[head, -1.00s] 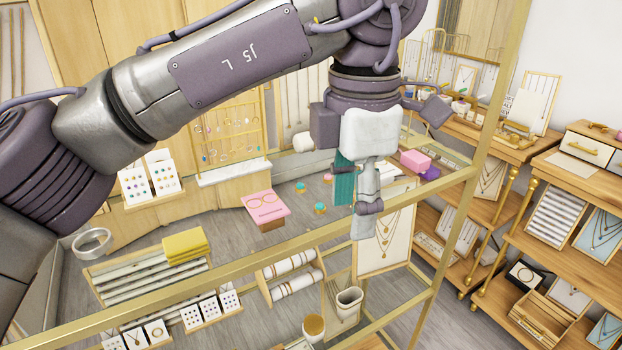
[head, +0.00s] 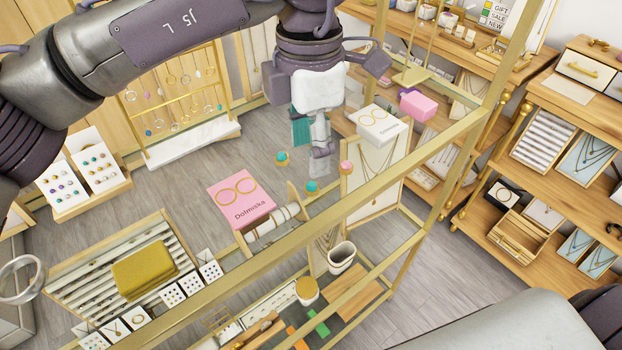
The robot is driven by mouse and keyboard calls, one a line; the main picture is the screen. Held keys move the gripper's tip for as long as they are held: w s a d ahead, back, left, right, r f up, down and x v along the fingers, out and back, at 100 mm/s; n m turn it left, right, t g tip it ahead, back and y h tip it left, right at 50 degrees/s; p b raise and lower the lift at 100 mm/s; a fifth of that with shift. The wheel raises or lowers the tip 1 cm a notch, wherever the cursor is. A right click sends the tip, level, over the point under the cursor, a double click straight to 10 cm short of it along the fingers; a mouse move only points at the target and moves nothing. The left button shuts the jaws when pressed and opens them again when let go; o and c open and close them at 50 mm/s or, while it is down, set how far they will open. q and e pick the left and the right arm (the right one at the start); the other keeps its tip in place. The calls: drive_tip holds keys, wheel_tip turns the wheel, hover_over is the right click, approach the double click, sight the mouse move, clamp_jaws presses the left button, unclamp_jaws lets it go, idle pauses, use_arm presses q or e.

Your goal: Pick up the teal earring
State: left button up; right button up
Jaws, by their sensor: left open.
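Two small teal-and-gold pieces that look like earrings lie on the glass counter top. One teal earring (head: 312,187) is just below my left gripper in the picture; the other teal piece (head: 282,157) is a little up and left. A similar pink piece (head: 346,167) is to the right. My left gripper (head: 320,153) points down with its fingers open and close to these pieces. It looks empty and apart from them, though its height above the glass is hard to judge. My right gripper is out of view.
A pink card box (head: 240,200) with gold rings lies left of the earrings. A white box (head: 379,125) and a pink box (head: 418,105) stand to the right. A gold frame rail (head: 380,182) crosses in front. A yellow box (head: 144,267) is at lower left.

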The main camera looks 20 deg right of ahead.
sight(313, 184)
use_arm(q)
drive_tip(key=shift+f, duration=0.65)
drive_tip(key=shift+w+f, duration=0.15)
drive_tip(key=shift+f, duration=0.4)
drive_tip(key=f+p, duration=0.3)
drive_tip(key=f, duration=0.1)
drive_tip(key=shift+w+d+f, duration=0.1)
drive_tip(key=shift+d, duration=0.2)
drive_tip(key=shift+f, duration=0.4)
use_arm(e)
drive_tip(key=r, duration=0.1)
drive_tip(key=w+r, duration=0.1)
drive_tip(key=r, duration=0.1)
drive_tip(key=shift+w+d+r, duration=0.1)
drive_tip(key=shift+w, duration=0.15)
use_arm(q)
drive_tip(key=shift+c, duration=0.3)
drive_tip(key=c, duration=0.8)
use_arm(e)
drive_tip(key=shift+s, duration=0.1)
